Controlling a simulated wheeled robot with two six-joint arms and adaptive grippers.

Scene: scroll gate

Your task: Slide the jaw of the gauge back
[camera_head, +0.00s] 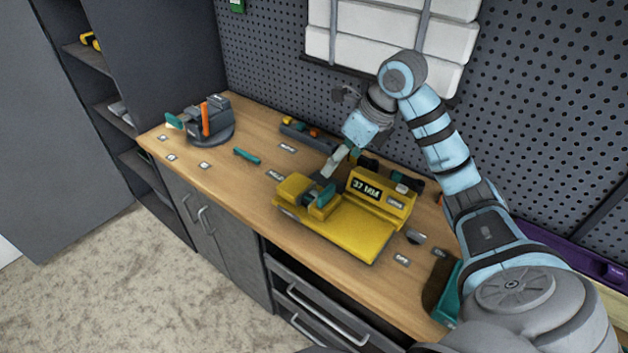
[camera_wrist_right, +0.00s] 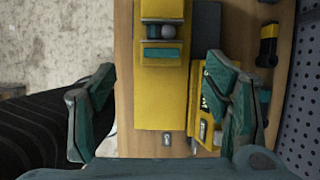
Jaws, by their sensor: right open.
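The yellow gauge (camera_head: 352,230) lies on the wooden workbench, with a raised box whose display (camera_head: 366,188) reads "37 MM". At its left end are two yellow jaw blocks, an outer one (camera_head: 293,187) and an inner one (camera_head: 324,207), with a teal and dark piece (camera_head: 314,194) between them. In the right wrist view, the inner block (camera_wrist_right: 161,53) is beside a grey round knob (camera_wrist_right: 169,32). My left gripper is out of view.
A grey vise-like device (camera_head: 207,122) with an orange bar stands at the bench's far left. A teal tool (camera_head: 247,156) and small labels lie on the bench. A dark pegboard (camera_head: 275,60) rises behind.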

